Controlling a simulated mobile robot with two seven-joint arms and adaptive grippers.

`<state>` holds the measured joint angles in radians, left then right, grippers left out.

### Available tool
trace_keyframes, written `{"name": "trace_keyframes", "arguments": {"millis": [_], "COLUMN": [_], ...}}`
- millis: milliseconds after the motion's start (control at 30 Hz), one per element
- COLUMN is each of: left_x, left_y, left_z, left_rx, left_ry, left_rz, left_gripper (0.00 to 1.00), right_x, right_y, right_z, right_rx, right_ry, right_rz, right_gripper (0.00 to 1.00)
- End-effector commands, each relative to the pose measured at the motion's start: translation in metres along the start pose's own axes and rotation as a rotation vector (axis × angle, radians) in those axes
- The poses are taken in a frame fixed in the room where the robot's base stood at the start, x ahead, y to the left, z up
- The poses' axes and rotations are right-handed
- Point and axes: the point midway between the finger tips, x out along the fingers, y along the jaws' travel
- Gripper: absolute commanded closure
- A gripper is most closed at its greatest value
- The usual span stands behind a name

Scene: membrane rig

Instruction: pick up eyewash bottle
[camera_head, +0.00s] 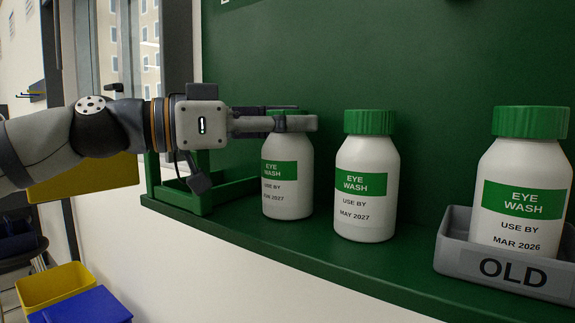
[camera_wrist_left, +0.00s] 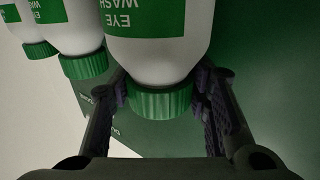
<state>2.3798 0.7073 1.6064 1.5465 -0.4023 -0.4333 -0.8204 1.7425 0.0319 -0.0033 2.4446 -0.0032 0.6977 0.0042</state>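Three white eyewash bottles with green caps and green labels are in the head view. The left bottle (camera_head: 287,182) stands on the green shelf; its date ends in 2027 and the month is hard to read. The middle bottle (camera_head: 366,180) reads MAY 2027. The right bottle (camera_head: 520,185) reads MAR 2026 and stands in a grey tray marked OLD (camera_head: 505,270). My left gripper (camera_head: 290,123) reaches in from the left at the left bottle's cap. In the left wrist view its fingers appear closed on both sides of that green cap (camera_wrist_left: 161,104). My right gripper is not in view.
The green shelf (camera_head: 330,252) has a raised frame at its left end and a green back panel (camera_head: 420,60) close behind the bottles. The middle bottle stands close to the left one. Yellow and blue bins (camera_head: 85,305) are below left.

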Motion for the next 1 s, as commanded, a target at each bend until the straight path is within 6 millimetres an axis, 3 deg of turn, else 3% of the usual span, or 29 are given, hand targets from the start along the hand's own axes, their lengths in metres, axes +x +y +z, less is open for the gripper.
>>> {"name": "trace_keyframes", "arguments": {"millis": [367, 467, 600, 833, 1000], "left_x": [0.0, 0.0, -0.002, -0.034, -0.063], "left_y": [0.001, 0.001, 0.004, 0.048, 0.087], "left_z": [-0.001, -0.011, -0.039, -0.101, -0.118], "left_rx": [-0.003, -0.001, 0.005, 0.01, 0.004], "left_ry": [-0.002, 0.0, 0.002, 0.003, 0.003], "left_rz": [0.003, 0.002, 0.002, 0.001, 0.001], "left_gripper": [1.0, 1.0, 1.0, 1.0, 1.0], "right_x": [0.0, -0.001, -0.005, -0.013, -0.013], "right_y": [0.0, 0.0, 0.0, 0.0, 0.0], "right_z": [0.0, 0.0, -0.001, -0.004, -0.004], "right_rx": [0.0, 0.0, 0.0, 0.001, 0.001], "right_ry": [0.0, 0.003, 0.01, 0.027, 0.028], "right_rz": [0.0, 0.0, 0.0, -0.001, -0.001], "right_gripper": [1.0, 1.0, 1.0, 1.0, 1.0]}}
